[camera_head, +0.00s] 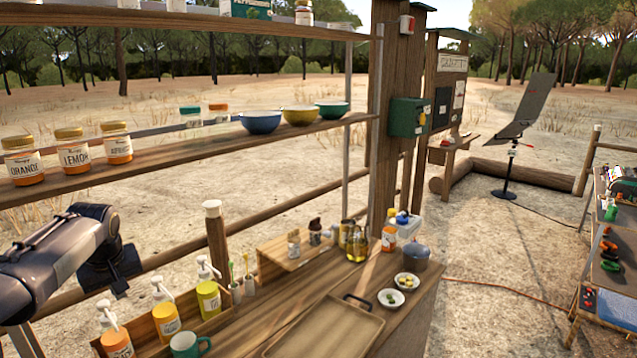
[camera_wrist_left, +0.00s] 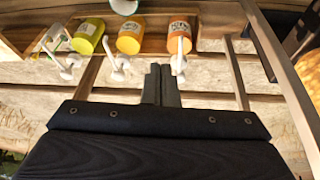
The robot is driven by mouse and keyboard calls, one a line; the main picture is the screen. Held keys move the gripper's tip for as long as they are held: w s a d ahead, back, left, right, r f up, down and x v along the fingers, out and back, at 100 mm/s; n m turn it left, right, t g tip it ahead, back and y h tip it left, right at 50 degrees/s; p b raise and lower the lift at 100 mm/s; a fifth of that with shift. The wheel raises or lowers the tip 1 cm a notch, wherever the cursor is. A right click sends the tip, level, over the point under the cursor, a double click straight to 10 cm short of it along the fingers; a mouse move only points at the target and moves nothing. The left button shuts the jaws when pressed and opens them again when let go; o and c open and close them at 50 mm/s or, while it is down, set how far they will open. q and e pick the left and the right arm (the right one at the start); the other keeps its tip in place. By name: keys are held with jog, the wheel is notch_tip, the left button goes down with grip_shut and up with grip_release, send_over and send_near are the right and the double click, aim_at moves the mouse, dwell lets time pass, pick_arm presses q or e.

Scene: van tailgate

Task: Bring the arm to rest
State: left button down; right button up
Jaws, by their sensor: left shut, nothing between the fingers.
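My left arm comes in from the left in the head view. My right gripper is in neither view.
Pump bottles (camera_head: 165,314), a green mug (camera_head: 190,344) and a wooden tray (camera_head: 325,333) stand on the counter. A shelf (camera_head: 200,148) above carries jars and bowls (camera_head: 260,122). Open sandy ground (camera_head: 480,250) lies to the right, before another table (camera_head: 610,265).

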pick_arm(q)
jog(key=s+d+m+t+h+b, duration=0.1)
jog(key=s+d+m+h+b, duration=0.15)
jog(key=s+d, duration=1)
jog(key=s+d+f+m+h, duration=0.1)
jog(key=s+d+f, duration=0.2)
jog(key=s, duration=0.3)
jog(key=s+d+f+m+h, duration=0.1)
jog(key=s+d+f+m, duration=0.1)
jog(key=s+d, duration=0.3)
jog(key=s+d+f+m+t+h+b, duration=0.1)
jog(key=s+d+f, duration=0.3)
jog(key=s, duration=0.3)
jog(key=shift+s+f+m+h, duration=0.35)
jog(key=shift+s+f, duration=0.05)
jog(key=shift+f, duration=0.1)
